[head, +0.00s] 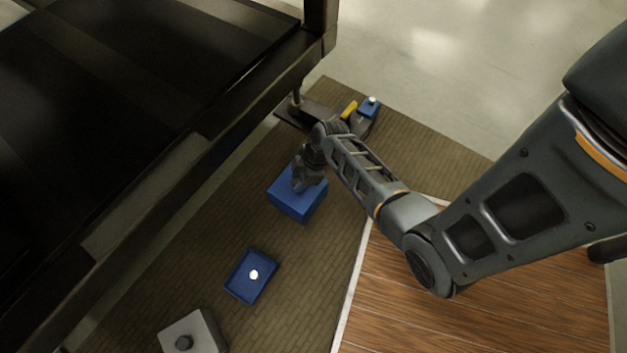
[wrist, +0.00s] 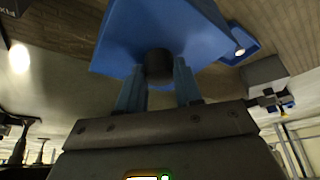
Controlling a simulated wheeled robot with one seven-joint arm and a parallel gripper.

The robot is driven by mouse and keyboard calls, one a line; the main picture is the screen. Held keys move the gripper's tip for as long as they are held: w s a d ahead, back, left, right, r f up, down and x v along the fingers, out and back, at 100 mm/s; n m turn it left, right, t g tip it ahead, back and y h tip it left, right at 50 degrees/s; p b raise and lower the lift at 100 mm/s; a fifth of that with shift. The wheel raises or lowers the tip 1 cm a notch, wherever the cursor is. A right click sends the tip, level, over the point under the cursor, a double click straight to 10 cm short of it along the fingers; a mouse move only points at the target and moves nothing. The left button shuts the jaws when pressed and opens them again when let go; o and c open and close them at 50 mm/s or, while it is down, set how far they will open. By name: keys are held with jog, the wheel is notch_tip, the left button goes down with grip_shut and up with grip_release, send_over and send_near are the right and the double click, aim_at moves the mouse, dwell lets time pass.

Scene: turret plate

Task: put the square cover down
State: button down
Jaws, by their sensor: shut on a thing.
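The square cover (head: 298,203) is a blue box shape with a dark knob (wrist: 159,66) on top. My gripper (head: 304,183) is at its top in the head view. In the wrist view my gripper's two fingers (wrist: 159,85) are shut on the knob, one on each side. The cover fills the upper middle of the wrist view (wrist: 150,25). Its underside is hidden, and I cannot tell whether it touches the brick-patterned surface (head: 215,245) below.
A dark plate (head: 291,115), a yellow piece (head: 349,110) and a small blue piece (head: 370,108) are at the far end. A dark frame (head: 200,110) runs along the left.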

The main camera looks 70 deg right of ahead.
notch_tip(320, 180, down, 8)
jog(key=b, duration=0.3)
jog(key=shift+f+b, duration=0.2)
jog(key=shift+b, duration=0.15)
jog(key=shift+f, duration=0.25)
jog(key=c, duration=0.8)
grip_release()
jog(key=shift+o, duration=0.2)
jog(key=shift+r, duration=0.15)
